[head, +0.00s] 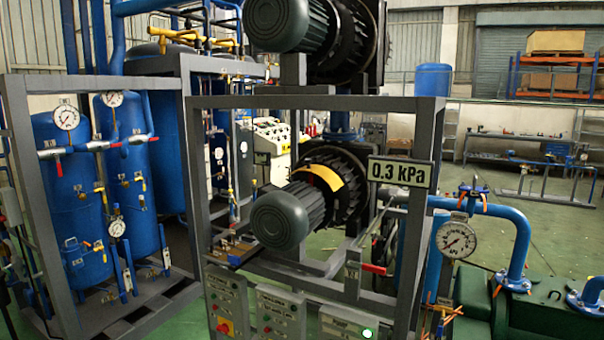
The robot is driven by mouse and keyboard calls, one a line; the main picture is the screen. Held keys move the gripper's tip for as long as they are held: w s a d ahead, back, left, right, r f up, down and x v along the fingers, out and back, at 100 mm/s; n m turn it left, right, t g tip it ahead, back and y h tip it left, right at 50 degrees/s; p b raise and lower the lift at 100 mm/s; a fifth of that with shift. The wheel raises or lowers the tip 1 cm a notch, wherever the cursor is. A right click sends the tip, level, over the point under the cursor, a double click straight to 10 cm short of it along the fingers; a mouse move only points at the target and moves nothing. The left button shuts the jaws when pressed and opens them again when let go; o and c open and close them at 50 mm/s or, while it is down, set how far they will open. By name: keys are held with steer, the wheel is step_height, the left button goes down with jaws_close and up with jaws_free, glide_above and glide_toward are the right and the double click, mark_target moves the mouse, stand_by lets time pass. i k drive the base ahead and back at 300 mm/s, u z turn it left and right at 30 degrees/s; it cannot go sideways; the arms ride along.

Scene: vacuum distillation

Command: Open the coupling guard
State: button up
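A yellow curved cover, which looks like the coupling guard (327,177), sits over the top of the coupling between the lower motor (288,214) and the dark finned pump housing (350,182) in the head view. It lies inside the grey frame (191,165), below the upper motor. I cannot tell whether it is hinged or fastened, or whether it is open or closed. My gripper is not in view.
Control boxes (281,312) stand at the frame's front below the motor. A 0.3 kPa sign (402,172) and a red-handled valve (373,268) are at its right. Blue tanks (62,180) stand left. A pressure gauge (456,239) and green machine (545,315) are right. Open floor lies behind right.

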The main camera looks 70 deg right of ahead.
mark_target(333, 179)
steer(key=z, duration=2.45)
